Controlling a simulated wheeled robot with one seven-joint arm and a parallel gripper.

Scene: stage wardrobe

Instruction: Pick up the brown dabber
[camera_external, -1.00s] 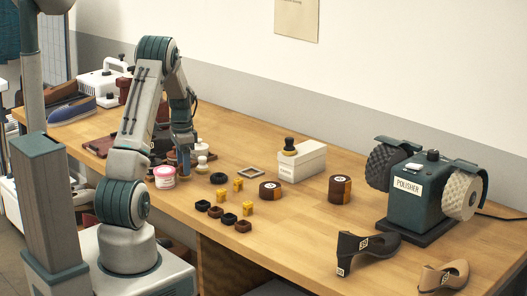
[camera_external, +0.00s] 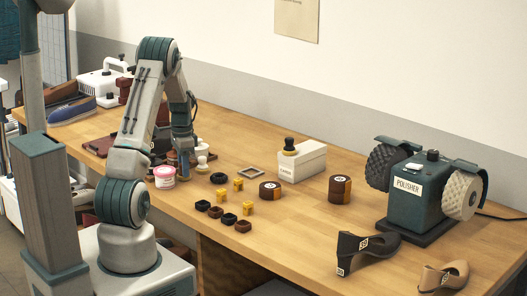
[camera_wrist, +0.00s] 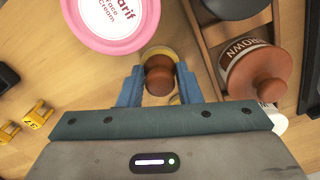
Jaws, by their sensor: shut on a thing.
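The brown dabber (camera_wrist: 159,76) shows in the wrist view as a round brown knob above a pale yellowish base. My gripper (camera_wrist: 158,88) has one blue finger on each side of the knob and is shut on it. In the external view my gripper (camera_external: 184,168) is low over the table behind the pink tub, and the dabber there is mostly hidden by the arm and nearby things. I cannot tell whether its base is off the table.
A pink face cream tub (camera_wrist: 108,18) is close beside the dabber. On its other side, a jar labelled BROWN (camera_wrist: 257,75) stands in a wooden tray (camera_wrist: 208,62). A white-topped item (camera_external: 202,162) is near my gripper. Further right are a white box (camera_external: 302,163) and a polisher (camera_external: 415,200).

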